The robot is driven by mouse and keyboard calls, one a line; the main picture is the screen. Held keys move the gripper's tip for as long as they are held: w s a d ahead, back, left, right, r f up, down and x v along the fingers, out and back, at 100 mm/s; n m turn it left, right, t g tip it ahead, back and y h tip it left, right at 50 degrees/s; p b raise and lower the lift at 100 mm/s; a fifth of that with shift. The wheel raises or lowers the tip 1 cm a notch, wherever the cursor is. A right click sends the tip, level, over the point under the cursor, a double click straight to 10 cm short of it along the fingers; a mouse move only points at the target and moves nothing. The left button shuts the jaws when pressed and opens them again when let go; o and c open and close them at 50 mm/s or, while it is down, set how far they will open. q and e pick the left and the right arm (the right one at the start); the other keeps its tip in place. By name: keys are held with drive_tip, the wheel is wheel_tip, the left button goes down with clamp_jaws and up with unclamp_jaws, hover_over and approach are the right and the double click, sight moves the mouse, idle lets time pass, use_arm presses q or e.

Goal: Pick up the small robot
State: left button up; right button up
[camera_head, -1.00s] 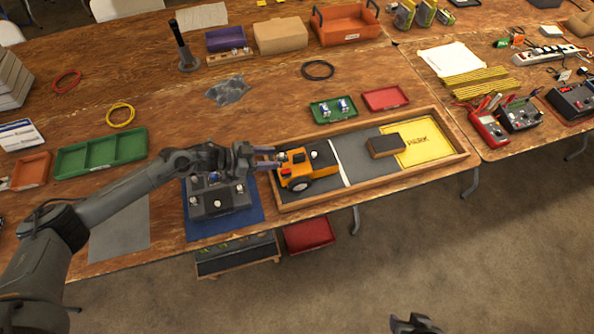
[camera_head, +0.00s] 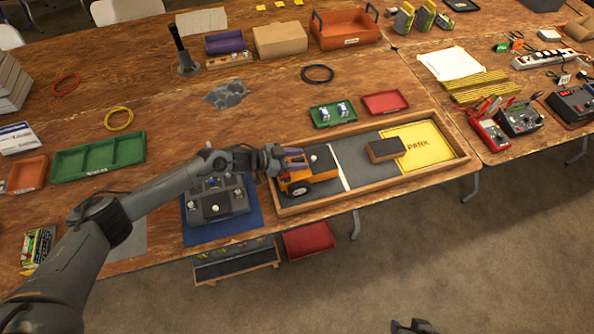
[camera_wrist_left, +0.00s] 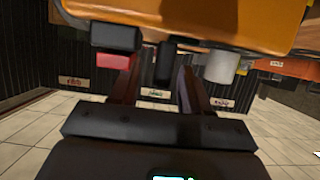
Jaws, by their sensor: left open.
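The small robot (camera_head: 299,187) is an orange wheeled vehicle with dark wheels and a dark top bearing a white knob. It stands at the left end of the wooden-framed track tray (camera_head: 395,187). My left gripper (camera_head: 296,158) is open, with its fingers over the small robot's rear part, partly hiding it. In the left wrist view the orange body (camera_wrist_left: 215,18) fills the top, close beyond the open fingers (camera_wrist_left: 158,80); whether they touch it I cannot tell. Only a dark piece of my right gripper (camera_head: 412,326) shows at the bottom edge.
A grey control box (camera_head: 218,204) on a blue mat is left of the tray, under my left arm. Green (camera_head: 333,114) and red (camera_head: 385,103) trays sit just behind.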

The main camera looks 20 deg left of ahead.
use_arm(q)
clamp_jaws()
idle(1.4)
drive_tip(key=shift+r, duration=0.25)
